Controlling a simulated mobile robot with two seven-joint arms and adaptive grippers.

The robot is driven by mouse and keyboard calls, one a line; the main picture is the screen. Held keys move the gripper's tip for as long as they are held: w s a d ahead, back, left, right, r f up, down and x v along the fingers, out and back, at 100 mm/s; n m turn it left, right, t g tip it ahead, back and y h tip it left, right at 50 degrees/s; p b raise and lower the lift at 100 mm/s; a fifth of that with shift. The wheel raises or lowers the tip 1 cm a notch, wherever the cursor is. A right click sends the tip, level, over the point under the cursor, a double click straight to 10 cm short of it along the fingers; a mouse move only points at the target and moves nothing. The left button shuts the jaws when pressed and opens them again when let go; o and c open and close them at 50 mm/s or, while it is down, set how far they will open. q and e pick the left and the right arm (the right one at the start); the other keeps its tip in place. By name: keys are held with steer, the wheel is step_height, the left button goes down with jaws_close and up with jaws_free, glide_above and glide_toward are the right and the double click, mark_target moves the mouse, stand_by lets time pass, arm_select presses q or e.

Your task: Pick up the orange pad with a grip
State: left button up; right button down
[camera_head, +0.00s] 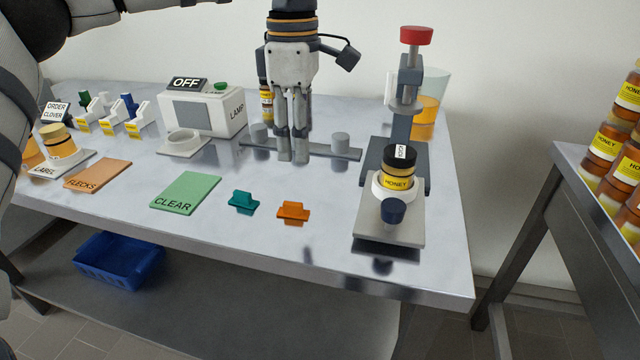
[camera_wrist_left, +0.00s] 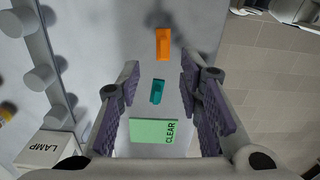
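The orange pad (camera_head: 293,213) lies on the metal table near its front edge, with a small raised grip on top. It also shows in the left wrist view (camera_wrist_left: 163,43), beyond the fingers at the top middle. A similar teal pad (camera_head: 243,201) lies just left of it, and it also shows in the left wrist view (camera_wrist_left: 157,91). My left gripper (camera_head: 293,157) points down above the table, behind the orange pad in the head view. In the left wrist view its fingers (camera_wrist_left: 160,82) are spread apart with nothing between them. My right gripper is not in view.
A green CLEAR card (camera_head: 186,193) and an orange FLECKS card (camera_head: 97,175) lie to the left. A press stand with a honey jar (camera_head: 398,180) is right of the orange pad. A lamp box (camera_head: 204,110) and a grey bar with knobs (camera_head: 333,151) stand behind.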

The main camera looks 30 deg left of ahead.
arm_select(q)
glide_above(299, 204)
steer(key=s, duration=0.1)
step_height(299, 204, down, 5)
steer(key=shift+s, duration=0.15)
steer(key=f, duration=0.4)
steer(key=w+f, duration=0.1)
steer(key=f, duration=0.1)
steer(key=shift+w+f, duration=0.1)
steer(key=shift+f, duration=0.15)
jaws_close()
